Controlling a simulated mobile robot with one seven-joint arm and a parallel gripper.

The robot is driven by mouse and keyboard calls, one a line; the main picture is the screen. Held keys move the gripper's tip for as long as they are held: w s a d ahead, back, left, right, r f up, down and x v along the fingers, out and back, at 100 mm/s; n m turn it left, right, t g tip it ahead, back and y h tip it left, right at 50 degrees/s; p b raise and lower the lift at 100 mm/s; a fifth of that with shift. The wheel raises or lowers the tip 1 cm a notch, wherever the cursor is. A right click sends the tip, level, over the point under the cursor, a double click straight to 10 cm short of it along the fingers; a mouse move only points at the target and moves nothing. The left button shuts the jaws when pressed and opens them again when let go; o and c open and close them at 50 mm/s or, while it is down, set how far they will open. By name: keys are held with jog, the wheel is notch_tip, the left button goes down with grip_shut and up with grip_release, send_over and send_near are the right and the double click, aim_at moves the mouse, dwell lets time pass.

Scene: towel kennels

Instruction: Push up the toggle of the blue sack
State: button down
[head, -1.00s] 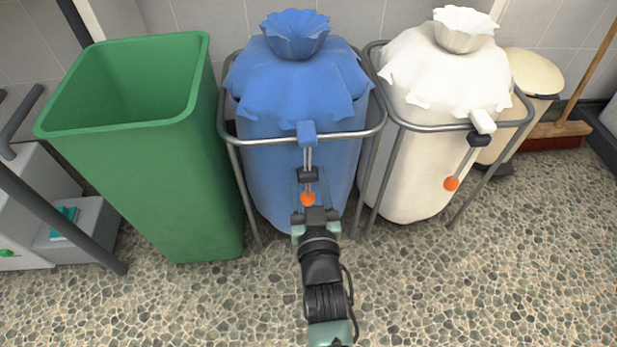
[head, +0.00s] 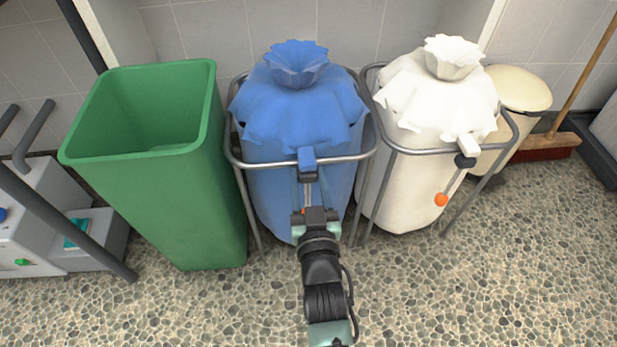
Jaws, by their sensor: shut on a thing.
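The blue sack (head: 300,115) hangs in a tubular metal frame, its mouth gathered into a frilled top. A blue tab (head: 307,157) sits over the frame's front rail. The sack's dark toggle (head: 308,176) is right below this tab, with little or no gap visible between them. My gripper (head: 310,184) reaches up from below, its slim fingers shut on the toggle. The cord's orange end (head: 303,211) is mostly hidden behind my gripper's body. The finger contact is small and partly hidden.
A green bin (head: 150,190) stands close on the left. A white sack (head: 425,130) in a similar frame stands on the right, with its own toggle (head: 465,161) and orange cord end (head: 441,199). A cream bin and broom are behind it. Pebbled floor is free in front.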

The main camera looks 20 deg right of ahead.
jog(key=shift+c, duration=1.6)
grip_release()
jog(key=shift+s, duration=0.1)
jog(key=shift+s+a+p, duration=0.1)
jog(key=shift+s+p, duration=0.4)
jog(key=shift+s, duration=0.2)
jog(key=p+v, duration=0.4)
jog(key=v, duration=0.7)
jog(key=shift+s+a+p, duration=0.15)
jog(key=shift+a+p, duration=0.05)
jog(key=shift+p, duration=0.2)
